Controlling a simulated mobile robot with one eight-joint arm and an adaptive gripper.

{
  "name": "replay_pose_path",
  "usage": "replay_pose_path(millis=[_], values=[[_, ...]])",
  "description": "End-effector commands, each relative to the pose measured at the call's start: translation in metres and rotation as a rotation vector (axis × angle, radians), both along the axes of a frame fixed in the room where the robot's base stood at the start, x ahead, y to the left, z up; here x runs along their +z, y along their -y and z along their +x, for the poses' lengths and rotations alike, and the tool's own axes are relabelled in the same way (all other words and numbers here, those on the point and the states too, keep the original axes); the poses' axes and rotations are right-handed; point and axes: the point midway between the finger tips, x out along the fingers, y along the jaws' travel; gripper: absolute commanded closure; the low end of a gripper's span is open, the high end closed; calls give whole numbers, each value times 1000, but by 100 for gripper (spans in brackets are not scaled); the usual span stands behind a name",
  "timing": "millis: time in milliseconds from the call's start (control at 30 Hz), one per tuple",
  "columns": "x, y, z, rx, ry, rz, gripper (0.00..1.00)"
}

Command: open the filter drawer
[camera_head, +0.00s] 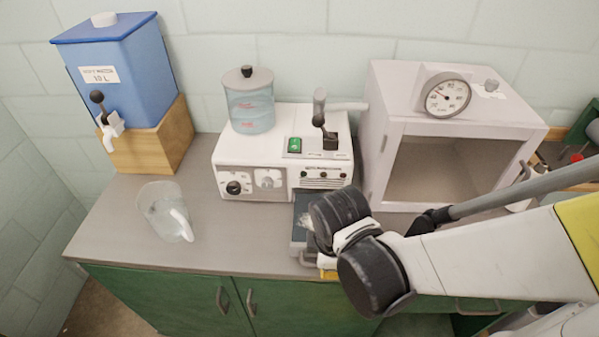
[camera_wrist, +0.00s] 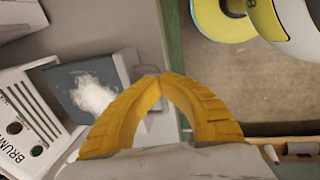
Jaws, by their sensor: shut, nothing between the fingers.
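The white machine (camera_head: 262,150) stands on the counter, and its front also shows in the wrist view (camera_wrist: 22,120). The filter drawer (camera_head: 300,243) sticks out from its lower front. In the wrist view the drawer (camera_wrist: 58,78) is a dark grey tray with white powder in it. Its grey handle (camera_wrist: 124,67) is at the end toward the counter edge, partly hidden by my fingers. My gripper (camera_wrist: 160,76) is shut and empty, yellow fingertips together over the handle area. I cannot tell whether they touch it. My arm hides much of the gripper in the head view.
A glass pitcher (camera_head: 165,212) stands on the counter to the left. A blue water tank (camera_head: 125,75) sits on a wooden block (camera_head: 152,148). A white oven-like box with a dial (camera_head: 447,96) stands at right. Green cabinets (camera_head: 165,300) are below the counter.

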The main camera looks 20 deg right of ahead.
Motion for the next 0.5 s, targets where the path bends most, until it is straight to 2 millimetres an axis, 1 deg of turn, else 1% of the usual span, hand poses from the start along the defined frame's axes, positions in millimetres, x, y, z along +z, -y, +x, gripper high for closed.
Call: replay_pose_path(millis=[33, 67, 100, 133, 500], values=[[0, 0, 0, 0, 1, 0, 100], [0, 0, 0, 0, 1, 0, 96], [0, 0, 0, 0, 1, 0, 83], [0, 0, 1, 0, 1, 0, 80], [3, 0, 0, 0, 1, 0, 80]])
